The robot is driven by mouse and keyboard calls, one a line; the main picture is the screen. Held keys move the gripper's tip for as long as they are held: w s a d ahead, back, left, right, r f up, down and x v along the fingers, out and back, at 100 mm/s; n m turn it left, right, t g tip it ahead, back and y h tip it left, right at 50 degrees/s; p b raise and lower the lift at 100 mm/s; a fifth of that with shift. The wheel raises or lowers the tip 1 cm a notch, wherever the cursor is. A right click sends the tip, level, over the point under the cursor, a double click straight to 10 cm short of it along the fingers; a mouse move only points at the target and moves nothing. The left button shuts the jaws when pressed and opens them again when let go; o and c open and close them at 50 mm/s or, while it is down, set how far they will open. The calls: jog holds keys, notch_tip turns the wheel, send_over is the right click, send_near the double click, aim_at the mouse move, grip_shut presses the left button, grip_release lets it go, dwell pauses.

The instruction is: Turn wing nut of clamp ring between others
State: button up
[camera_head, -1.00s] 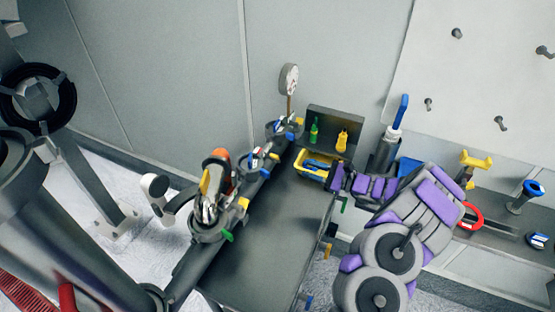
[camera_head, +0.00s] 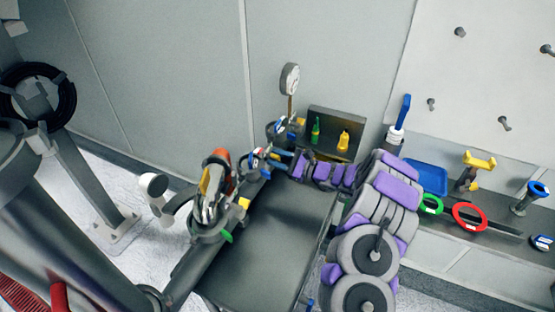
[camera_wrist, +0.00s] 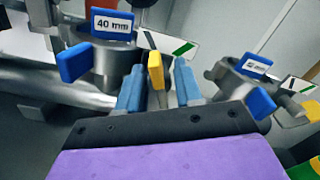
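Three clamp rings sit in a row along a dark pipe in the head view: a near one (camera_head: 207,233), a middle one (camera_head: 253,171) and a far one. My gripper (camera_head: 283,156) reaches in from the right, close beside the middle ring. In the wrist view, the middle ring (camera_wrist: 103,58) carries a blue "40 mm" label and a blue wing nut (camera_wrist: 72,62). A yellow wing nut (camera_wrist: 156,70) stands between my gripper's blue fingers (camera_wrist: 157,90), with gaps visible on both sides. The far ring (camera_wrist: 232,82) is at right, with its own blue and yellow nuts.
A dark table (camera_head: 280,235) lies below my arm. A pressure gauge (camera_head: 290,78) rises behind the far ring. Green and yellow bottles (camera_head: 343,141) stand at the back. A shelf at right holds a blue tray (camera_head: 430,178) and a red ring (camera_head: 468,214).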

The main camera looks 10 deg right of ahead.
jog(key=shift+c, duration=0.5)
grip_shut()
jog(key=shift+r, duration=0.1)
jog(key=m+p, duration=0.2)
jog(key=shift+r+m+p, duration=0.1)
jog(key=shift+m+p, duration=0.25)
jog(key=shift+m, duration=0.05)
jog(key=m+p, duration=0.1)
jog(key=m, duration=0.2)
jog(key=shift+w+d+m+p, duration=0.1)
jog(key=shift+m+p, duration=0.2)
jog(key=m+p, duration=0.1)
jog(key=m, duration=0.2)
jog(key=shift+w+d+m, duration=0.1)
jog(key=shift+m, duration=0.2)
jog(key=shift+m+p, duration=0.3)
jog(key=shift+m, duration=1.4)
